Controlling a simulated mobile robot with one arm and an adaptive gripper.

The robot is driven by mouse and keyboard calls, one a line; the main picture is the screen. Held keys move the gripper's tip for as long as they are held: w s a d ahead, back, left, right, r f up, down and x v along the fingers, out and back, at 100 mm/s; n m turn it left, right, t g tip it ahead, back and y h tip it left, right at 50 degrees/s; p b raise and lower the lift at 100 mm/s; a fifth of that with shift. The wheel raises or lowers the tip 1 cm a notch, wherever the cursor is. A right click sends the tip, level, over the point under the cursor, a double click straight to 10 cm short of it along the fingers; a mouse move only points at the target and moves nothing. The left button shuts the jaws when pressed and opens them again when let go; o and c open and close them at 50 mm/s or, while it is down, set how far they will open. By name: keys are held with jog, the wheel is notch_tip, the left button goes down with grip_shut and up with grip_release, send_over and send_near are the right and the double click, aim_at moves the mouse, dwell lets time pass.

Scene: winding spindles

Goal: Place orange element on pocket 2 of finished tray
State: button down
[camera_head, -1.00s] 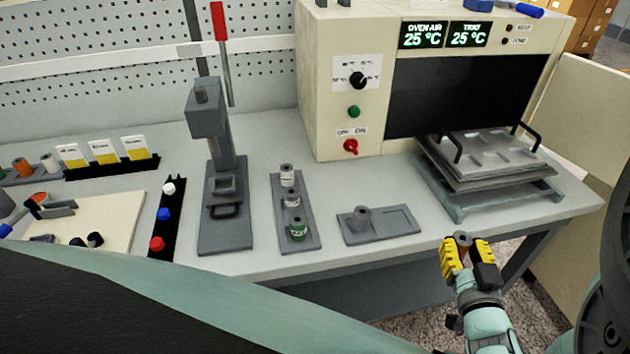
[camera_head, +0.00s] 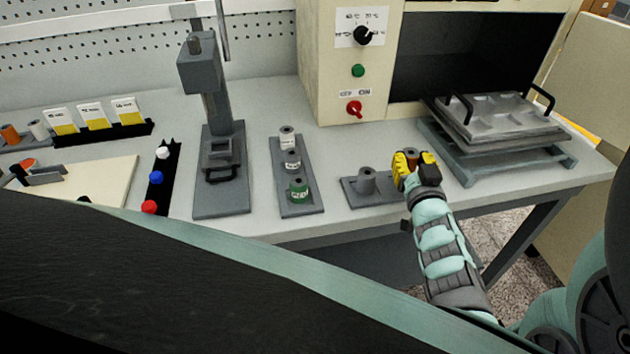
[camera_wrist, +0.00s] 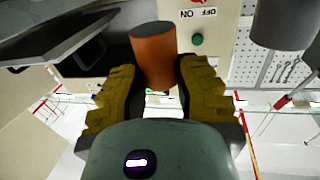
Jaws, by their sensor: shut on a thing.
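My gripper (camera_head: 416,166) is shut on the orange element (camera_head: 412,154), a small upright cylinder. In the wrist view, the orange element (camera_wrist: 153,58) sits between the two yellow fingers of my gripper (camera_wrist: 155,85). The small grey tray (camera_head: 384,198), which looks like the finished tray, lies near the bench's front edge. A grey element (camera_head: 366,180) stands on its left part. My gripper is above or just at the tray's right part and hides it, so I cannot tell whether the orange element touches it. A grey cylinder (camera_wrist: 283,22) shows at the wrist view's upper right.
Left of the tray is a grey rack (camera_head: 313,204) with three elements, the front one green. A press (camera_head: 221,165) stands further left. The oven (camera_head: 347,90) is behind, and a metal tray stack (camera_head: 500,120) stands on the right.

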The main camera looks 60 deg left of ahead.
jog(key=shift+s+f+b, duration=0.1)
jog(key=shift+f+b, duration=1.8)
jog(key=shift+r, duration=0.15)
jog(key=c, duration=0.8)
grip_release()
